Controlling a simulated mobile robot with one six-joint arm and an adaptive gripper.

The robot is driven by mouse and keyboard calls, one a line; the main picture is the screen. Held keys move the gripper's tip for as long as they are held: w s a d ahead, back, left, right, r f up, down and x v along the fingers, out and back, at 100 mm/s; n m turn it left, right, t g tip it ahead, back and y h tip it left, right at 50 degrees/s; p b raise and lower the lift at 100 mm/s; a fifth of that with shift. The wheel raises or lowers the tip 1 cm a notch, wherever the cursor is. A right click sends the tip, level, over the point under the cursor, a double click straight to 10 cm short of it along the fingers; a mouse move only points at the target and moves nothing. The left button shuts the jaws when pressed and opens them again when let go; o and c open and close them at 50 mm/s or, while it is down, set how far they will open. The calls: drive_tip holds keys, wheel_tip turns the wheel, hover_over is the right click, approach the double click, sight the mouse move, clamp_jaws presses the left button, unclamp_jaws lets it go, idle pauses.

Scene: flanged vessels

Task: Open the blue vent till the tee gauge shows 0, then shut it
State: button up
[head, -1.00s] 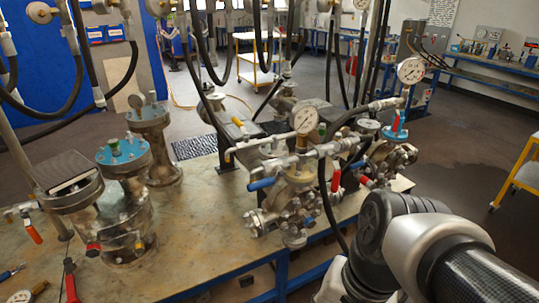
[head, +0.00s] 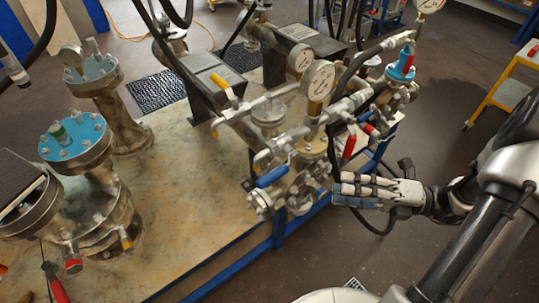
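The blue vent handle (head: 272,177) is on the left side of the front flanged vessel's valve cluster (head: 300,180), at the bench's front edge. A round white gauge (head: 318,80) stands on the pipework above this vessel. Its needle is too small to read surely, and I cannot tell if it is the tee gauge. A second gauge (head: 300,58) is just behind it. My gripper (head: 338,190) is right of the vessel, near its right side, fingers pointing left. It is apart from the blue handle, with the vessel between. Whether its fingers are open or shut is unclear.
A red handle (head: 349,146) is just above my gripper, and a black hose (head: 333,130) hangs beside it. More valves with red and blue parts (head: 403,65) stand behind. Blue-topped vessels (head: 75,140) are on the left. The bench middle (head: 190,190) is clear.

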sight(272, 177)
drive_tip(key=b+x, duration=0.3)
drive_tip(key=x, duration=1.4)
drive_tip(key=shift+w+a, duration=0.1)
clamp_jaws()
